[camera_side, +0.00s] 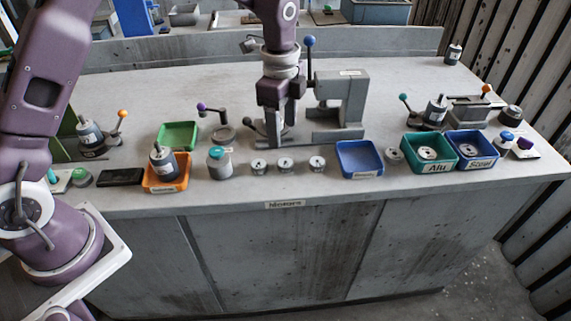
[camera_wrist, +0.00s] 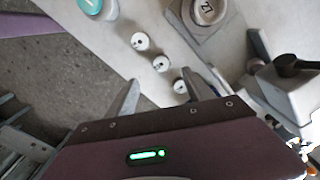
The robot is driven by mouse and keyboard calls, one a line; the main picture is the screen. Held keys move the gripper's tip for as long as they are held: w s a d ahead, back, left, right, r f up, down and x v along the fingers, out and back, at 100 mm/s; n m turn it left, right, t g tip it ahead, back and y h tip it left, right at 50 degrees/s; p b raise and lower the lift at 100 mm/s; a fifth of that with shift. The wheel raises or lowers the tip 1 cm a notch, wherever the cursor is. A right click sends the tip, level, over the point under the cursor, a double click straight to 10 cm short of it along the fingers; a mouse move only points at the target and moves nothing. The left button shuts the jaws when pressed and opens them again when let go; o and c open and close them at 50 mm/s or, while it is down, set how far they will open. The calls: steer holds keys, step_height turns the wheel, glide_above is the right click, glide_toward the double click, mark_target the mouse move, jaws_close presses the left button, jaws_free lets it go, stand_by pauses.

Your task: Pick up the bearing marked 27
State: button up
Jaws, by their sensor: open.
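A pale round part marked 27 (camera_wrist: 207,10) sits on a grey base at the top of the wrist view. It appears to match the round fixture (camera_side: 222,134) with a purple-knobbed lever in the side view, where no number is readable. Three small pale bearings stand in a row near the front edge: left (camera_side: 258,166), middle (camera_side: 285,165) and right (camera_side: 318,164). They also show in the wrist view, their marks too small to read. My gripper (camera_side: 281,138) is open and empty, pointing down behind the row. Its fingers (camera_wrist: 159,86) show beside the row in the wrist view.
A grey press (camera_side: 343,105) with a blue-knobbed lever stands close right of my gripper. A blue bin (camera_side: 359,158) is right of the row. A teal-capped part (camera_side: 218,160) and an orange bin (camera_side: 165,185) are left. Alu (camera_side: 433,169) and Steel (camera_side: 478,165) bins stand farther right.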

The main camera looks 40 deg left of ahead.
mark_target(285, 162)
steer(key=shift+m, duration=0.5)
steer(key=f, duration=1)
steer(key=shift+w+d, duration=0.15)
steer(key=shift+w, duration=0.15)
jaws_close()
